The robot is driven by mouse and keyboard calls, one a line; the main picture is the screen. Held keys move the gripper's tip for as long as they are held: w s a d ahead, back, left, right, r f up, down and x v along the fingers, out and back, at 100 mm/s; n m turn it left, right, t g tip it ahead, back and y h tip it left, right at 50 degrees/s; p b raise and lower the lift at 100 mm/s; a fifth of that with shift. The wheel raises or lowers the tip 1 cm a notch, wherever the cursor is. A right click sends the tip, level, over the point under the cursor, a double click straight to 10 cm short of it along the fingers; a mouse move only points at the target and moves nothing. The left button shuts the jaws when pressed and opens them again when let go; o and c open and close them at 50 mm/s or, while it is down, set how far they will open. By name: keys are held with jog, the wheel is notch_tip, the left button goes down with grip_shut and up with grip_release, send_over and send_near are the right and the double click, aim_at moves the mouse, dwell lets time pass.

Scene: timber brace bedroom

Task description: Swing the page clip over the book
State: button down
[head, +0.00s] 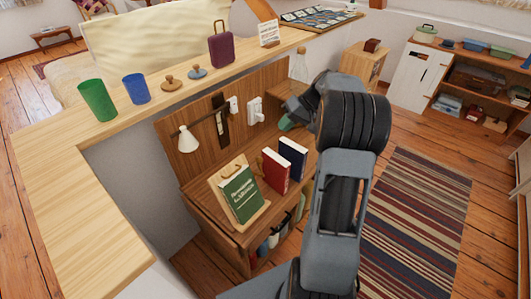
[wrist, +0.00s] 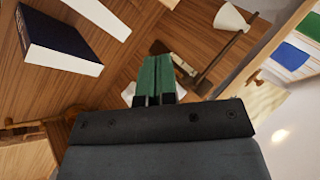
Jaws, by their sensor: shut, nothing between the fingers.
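The green book (head: 240,193) leans upright on a wooden stand (head: 256,217) on the low wooden shelf unit in the head view. I cannot clearly make out the page clip; a small wooden piece shows at the top of the stand. My gripper (head: 287,122) is to the right of and beyond the book, in front of the wooden back panel and away from the stand. In the wrist view my gripper (wrist: 158,65) has its green fingers together with nothing between them. The green book is not clearly seen in the wrist view.
A red book (head: 275,171) and a dark blue book (head: 293,158) stand right of the green book; the blue one also shows in the wrist view (wrist: 58,42). A white lamp (head: 188,140) and white wall sockets (head: 255,111) are on the panel. Cups line the ledge (head: 60,150).

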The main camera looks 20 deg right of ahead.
jog(key=shift+w+d+f+y, duration=0.15)
jog(key=shift+w+d+f, duration=0.05)
jog(key=shift+d, duration=0.3)
jog(key=shift+w+d+f+y, duration=0.15)
jog(key=shift+d, duration=0.3)
jog(key=shift+a+f, duration=0.1)
jog(key=s+p+x, duration=0.1)
jog(key=s+x, duration=0.1)
jog(key=x, duration=1)
jog(key=shift+a+f, duration=0.4)
jog(key=shift+f, duration=0.05)
jog(key=shift+s, duration=0.1)
